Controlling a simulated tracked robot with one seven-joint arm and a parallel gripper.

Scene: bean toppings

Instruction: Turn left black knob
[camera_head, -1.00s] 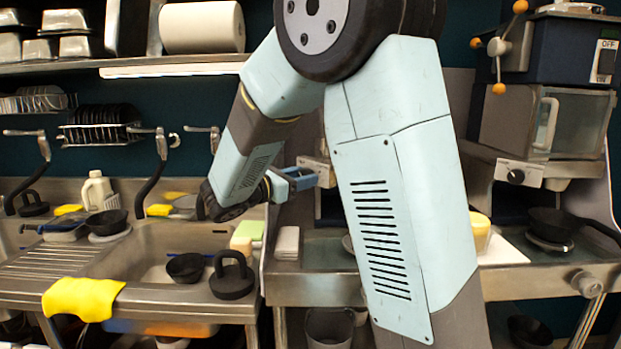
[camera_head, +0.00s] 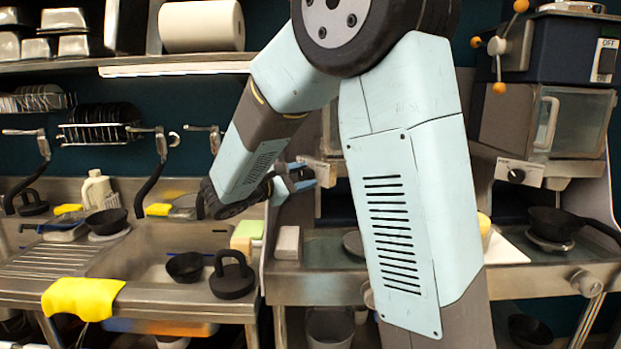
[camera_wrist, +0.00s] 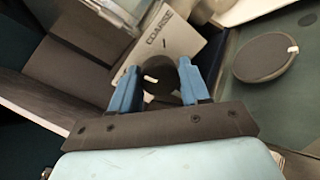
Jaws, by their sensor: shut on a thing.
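The left black knob (camera_wrist: 160,90) is a round dark dial with a white mark, in the wrist view. It sits on a white panel (camera_wrist: 178,38) lettered "COARSE". My gripper (camera_wrist: 158,68) has its two blue fingers on either side of the knob and is shut on it. In the head view my gripper (camera_head: 298,178) is at the left machine's panel, with the arm partly in front. The knob is hidden there. A second black knob (camera_head: 516,176) shows on the right machine.
A round dark disc (camera_wrist: 265,57) lies to the right of the knob in the wrist view. The sink (camera_head: 170,250) is left of the arm. A black pan (camera_head: 556,224) stands under the right machine. My upper arm covers much of the middle.

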